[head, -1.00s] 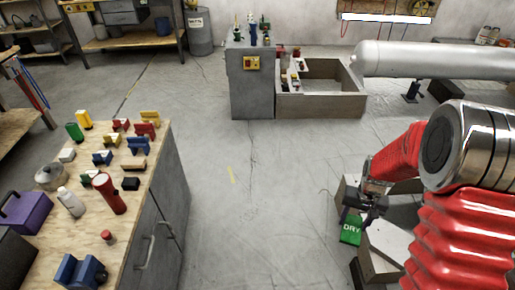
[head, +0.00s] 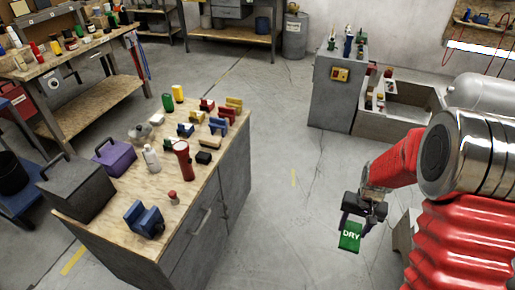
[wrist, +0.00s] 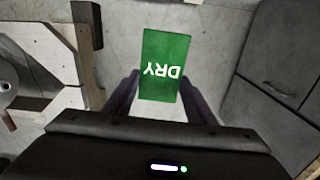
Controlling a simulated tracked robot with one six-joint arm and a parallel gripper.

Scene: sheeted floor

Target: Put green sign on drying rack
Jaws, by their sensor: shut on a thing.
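The green sign (head: 350,237) with white "DRY" lettering hangs from my gripper (head: 352,218), held above the floor at the lower right of the head view. In the wrist view the sign (wrist: 164,62) sits between the purple fingers of my gripper (wrist: 160,98), its lettering upside down. My gripper is shut on it. I cannot make out a drying rack for certain in either view.
A wooden-topped workbench (head: 95,208) with several blocks, a red flashlight (head: 183,160) and a purple box (head: 115,157) stands left of my gripper. A grey cabinet (head: 335,98) and open bin (head: 405,112) stand at the back right. Clear floor (head: 290,215) lies between.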

